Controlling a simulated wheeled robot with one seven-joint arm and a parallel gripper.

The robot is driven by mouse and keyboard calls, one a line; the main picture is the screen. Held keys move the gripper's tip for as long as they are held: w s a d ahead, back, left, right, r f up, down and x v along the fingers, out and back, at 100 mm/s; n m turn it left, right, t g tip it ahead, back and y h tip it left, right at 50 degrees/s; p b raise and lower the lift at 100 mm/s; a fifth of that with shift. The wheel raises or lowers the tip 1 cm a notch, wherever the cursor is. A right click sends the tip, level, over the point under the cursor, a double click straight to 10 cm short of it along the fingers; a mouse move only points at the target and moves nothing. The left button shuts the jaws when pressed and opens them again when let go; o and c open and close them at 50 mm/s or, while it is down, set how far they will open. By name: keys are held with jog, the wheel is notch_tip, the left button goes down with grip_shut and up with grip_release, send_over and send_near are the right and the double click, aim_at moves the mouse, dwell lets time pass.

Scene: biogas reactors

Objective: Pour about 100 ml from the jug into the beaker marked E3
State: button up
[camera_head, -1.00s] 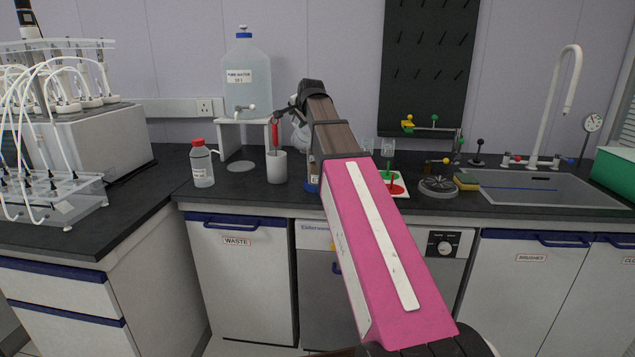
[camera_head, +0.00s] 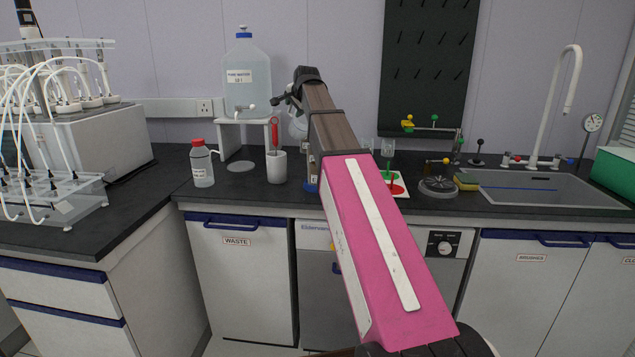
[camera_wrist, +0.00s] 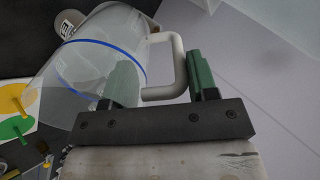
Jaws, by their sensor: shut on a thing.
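The clear jug (camera_wrist: 90,62) with a blue band and a pale handle (camera_wrist: 178,68) fills the left of the wrist view. My gripper (camera_wrist: 172,80) has its green fingers on either side of the handle and is shut on it. In the head view a sliver of the jug (camera_head: 298,125) shows above the counter, left of my arm, which hides the rest. A pale cup-like vessel (camera_wrist: 68,24) with a dark letter mark shows near the jug's far end. A labelled vessel (camera_head: 313,181) with blue at its foot stands half hidden behind my arm; I cannot read its full mark.
A pale pot (camera_head: 276,168) with a red-handled tool and a wash bottle (camera_head: 202,165) stand left of my arm. A water tank (camera_head: 247,80) is on a white stand behind. A coloured-spot mat (camera_head: 400,190) and a sink (camera_head: 545,187) lie to the right.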

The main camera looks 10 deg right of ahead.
jog(key=shift+w+r+g+h, duration=0.15)
jog(key=shift+g, duration=0.45)
jog(key=shift+w+r+g+h, duration=0.1)
jog(key=shift+g+h, duration=0.05)
jog(key=shift+g, duration=0.45)
jog(key=g, duration=0.3)
jog(key=shift+r+g+h, duration=0.2)
jog(key=shift+g+h, duration=0.1)
jog(key=shift+g, duration=0.1)
jog(key=g, duration=0.3)
jog(key=shift+s+g+h, duration=0.25)
jog(key=shift+g+h, duration=0.05)
jog(key=shift+g, duration=0.2)
